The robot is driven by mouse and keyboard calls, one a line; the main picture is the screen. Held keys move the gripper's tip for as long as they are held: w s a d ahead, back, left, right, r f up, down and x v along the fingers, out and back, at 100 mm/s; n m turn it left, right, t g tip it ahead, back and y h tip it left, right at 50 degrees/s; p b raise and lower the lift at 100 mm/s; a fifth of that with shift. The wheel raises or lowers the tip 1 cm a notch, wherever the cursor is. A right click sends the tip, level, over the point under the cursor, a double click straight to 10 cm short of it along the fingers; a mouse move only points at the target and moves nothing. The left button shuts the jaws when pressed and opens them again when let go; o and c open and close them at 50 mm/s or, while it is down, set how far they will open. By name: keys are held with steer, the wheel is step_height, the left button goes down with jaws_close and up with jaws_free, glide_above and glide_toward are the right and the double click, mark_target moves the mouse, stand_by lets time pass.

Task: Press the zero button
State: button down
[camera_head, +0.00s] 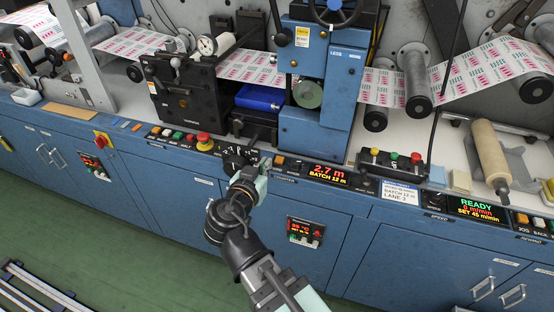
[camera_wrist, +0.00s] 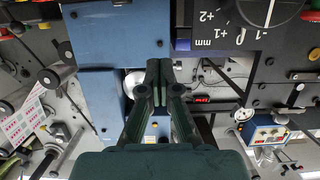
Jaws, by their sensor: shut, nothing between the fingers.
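My gripper (camera_head: 240,160) is over the console ledge, in front of a dark scale panel left of the red and yellow batch display (camera_head: 328,175). In the wrist view its two dark fingers (camera_wrist: 158,66) are together, with nothing between them. A small orange button (camera_head: 280,160) sits just left of the batch display and right of my gripper. Its label is too small to read, so I cannot tell for sure that it is the zero button. Part of the ledge is hidden behind my gripper. I cannot tell whether the fingertips touch anything.
A red mushroom button (camera_head: 204,138) on a yellow base stands left of my gripper. A black box with coloured buttons (camera_head: 390,161) stands to the right. The blue press column (camera_head: 318,85) rises behind. A round mm dial (camera_wrist: 250,22) shows in the wrist view. Open floor lies in front.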

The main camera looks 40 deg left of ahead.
stand_by(0.4)
steer(key=p, duration=0.2)
glide_above(277, 166)
step_height(277, 166, down, 2)
steer(key=shift+w+f, duration=0.15)
steer(key=shift+f, duration=0.05)
steer(key=shift+s+d+f, duration=0.1)
steer(key=shift+s+f, duration=0.05)
steer(key=shift+f, duration=0.4)
steer(key=shift+s+f, duration=0.1)
steer(key=shift+f, duration=0.45)
steer(key=shift+f+p, duration=0.35)
steer(key=shift+f, duration=0.6)
